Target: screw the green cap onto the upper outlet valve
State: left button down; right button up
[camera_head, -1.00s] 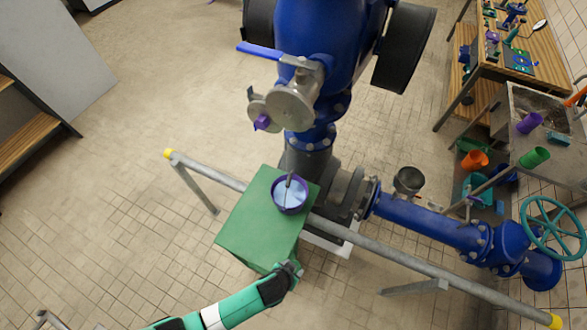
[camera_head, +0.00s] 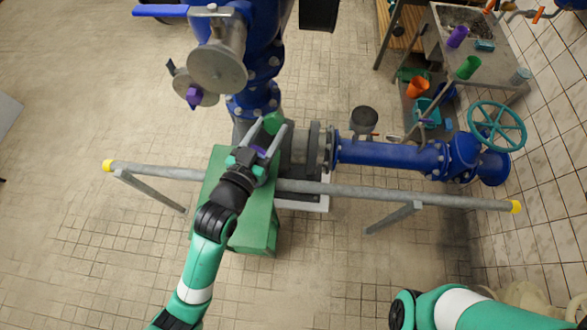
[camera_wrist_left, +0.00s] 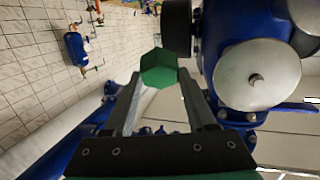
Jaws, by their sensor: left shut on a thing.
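My left gripper (camera_head: 282,127) is shut on the green cap (camera_head: 273,122), above the far end of the green box. In the left wrist view the green cap (camera_wrist_left: 159,68) sits between the fingertips with its flat face showing. The grey valve assembly on the blue pipe has a large round disc (camera_head: 217,66) and a purple piece (camera_head: 194,95) lower down. The cap is apart from it. The left wrist view shows a round grey disc (camera_wrist_left: 258,78) with a central stub, right of the cap. Only part of my right arm shows at lower right; its gripper is out of view.
A grey rail (camera_head: 345,190) crosses in front of the pipes. A blue lever (camera_head: 160,11) sticks out left. A teal handwheel (camera_head: 497,127) is at right.

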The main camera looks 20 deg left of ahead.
pick_arm(q)
jog(key=s+a+r+n+t+y+b, duration=0.2)
jog(key=a+r, duration=0.2)
jog(key=a, duration=0.3)
jog(key=n+t+y+b, duration=0.1)
jog(key=t+y+b, duration=0.1)
jog(key=y, duration=0.2)
send_near(214, 78)
jog(key=r, duration=0.2)
jog(key=shift+s+f+t, duration=0.1)
jog(key=shift+s+t, duration=0.1)
jog(key=shift+t, duration=0.4)
jog(key=shift+w, duration=0.2)
jog(key=w, duration=0.2)
jog(key=w+a+b, duration=0.1)
jog(key=w, duration=0.2)
jog(key=shift+w+a+b, duration=0.2)
jog(key=shift+w+b, duration=0.1)
jog(key=shift+w+f, duration=0.1)
jog(key=shift+f, duration=0.05)
